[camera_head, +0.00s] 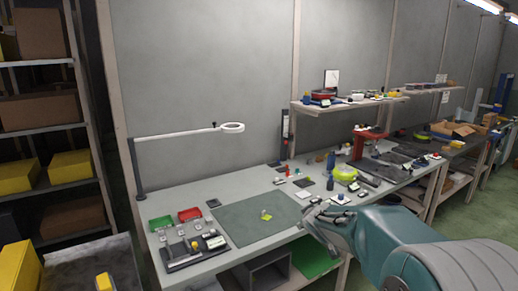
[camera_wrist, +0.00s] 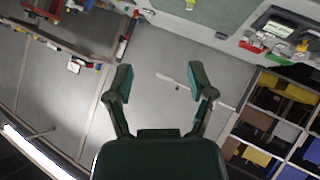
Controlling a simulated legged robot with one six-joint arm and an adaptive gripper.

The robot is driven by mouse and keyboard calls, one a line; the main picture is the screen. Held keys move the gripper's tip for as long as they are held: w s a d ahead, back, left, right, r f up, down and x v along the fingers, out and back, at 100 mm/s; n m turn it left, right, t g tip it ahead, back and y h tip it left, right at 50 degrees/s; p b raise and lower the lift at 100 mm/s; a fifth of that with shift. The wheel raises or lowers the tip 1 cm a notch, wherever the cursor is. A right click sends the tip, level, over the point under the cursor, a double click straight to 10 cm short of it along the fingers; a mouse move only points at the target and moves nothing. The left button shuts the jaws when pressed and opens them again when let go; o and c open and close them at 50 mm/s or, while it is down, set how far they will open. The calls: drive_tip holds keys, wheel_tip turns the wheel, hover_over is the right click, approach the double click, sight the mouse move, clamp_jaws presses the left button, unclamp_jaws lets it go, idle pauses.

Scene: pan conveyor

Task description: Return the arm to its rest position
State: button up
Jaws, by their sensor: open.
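My teal arm reaches in from the lower right in the head view. My gripper (camera_head: 318,215) is at the front edge of the workbench (camera_head: 185,202), right of the grey-green mat (camera_head: 262,228). In the wrist view my gripper (camera_wrist: 160,85) has its two dark green fingers spread apart with nothing between them. The wrist picture is turned, with the wall behind the fingers and the bench at the top. Part of the bench behind the gripper is hidden in the head view.
A white lamp arm (camera_head: 180,134) stands over the bench's left side. Red (camera_head: 190,214) and green trays (camera_head: 160,223) and a scale-like device (camera_head: 195,250) lie left of the mat. A shelf rack (camera_head: 40,125) stands at left. A wall shelf (camera_head: 350,104) holds small items. A small yellow item (camera_head: 266,215) lies on the mat.

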drive_tip(key=s+d+r+m+g+h, duration=0.1)
drive_tip(key=s+d+r+m, duration=0.15)
drive_tip(key=s, duration=0.55)
drive_tip(key=s+d+r+m+g+h, duration=0.1)
drive_tip(key=s+r, duration=0.2)
drive_tip(key=s, duration=0.6)
drive_tip(key=s+a+f+m+g+y, duration=0.1)
drive_tip(key=s, duration=0.9)
drive_tip(key=s+a+f+m+g+y, duration=0.1)
drive_tip(key=s+f+g, duration=0.1)
drive_tip(key=s, duration=0.9)
drive_tip(key=shift+s+a+m+g, duration=0.15)
drive_tip(key=shift+s+m+g, duration=0.05)
drive_tip(key=shift+m+g, duration=0.15)
